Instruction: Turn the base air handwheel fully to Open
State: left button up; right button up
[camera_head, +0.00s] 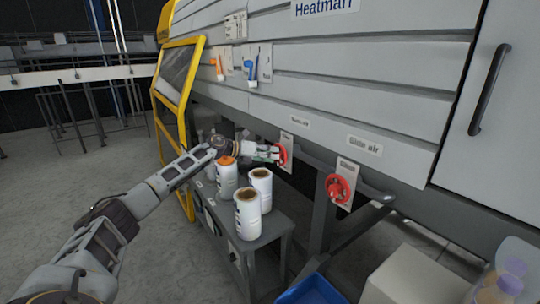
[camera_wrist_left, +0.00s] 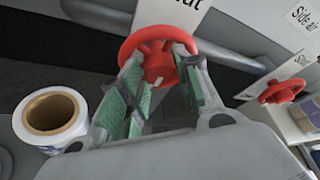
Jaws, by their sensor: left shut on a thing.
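The red base air handwheel (camera_head: 283,155) stands in front of a pale plate on the machine's lower rail, under a small label (camera_head: 300,121). In the left wrist view the wheel (camera_wrist_left: 128,47) fills the upper middle, and the plate behind it shows part of a word, apparently the end of "Shut". My left gripper (camera_head: 267,153) reaches the wheel from the left. Its green-padded fingers (camera_wrist_left: 163,70) stand on either side of the hub, closed on the wheel. The fingers hide part of the rim. My right gripper is in neither view.
A second red handwheel (camera_head: 337,188), labelled "Side air", is to the right. A yellow-framed guard (camera_head: 157,110) is at the left. A blue bin (camera_head: 312,291) and a pale box (camera_head: 415,277) sit low at the front.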

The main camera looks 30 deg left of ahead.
pick_arm(q)
jog(key=shift+f, duration=0.2)
jog(key=o, duration=1)
jog(key=shift+r, duration=0.1)
jog(key=shift+s, duration=0.1)
jog(key=v, duration=1.1)
jog(key=shift+s+a, duration=0.3)
jog(key=shift+r, duration=0.1)
dwell(0.4)
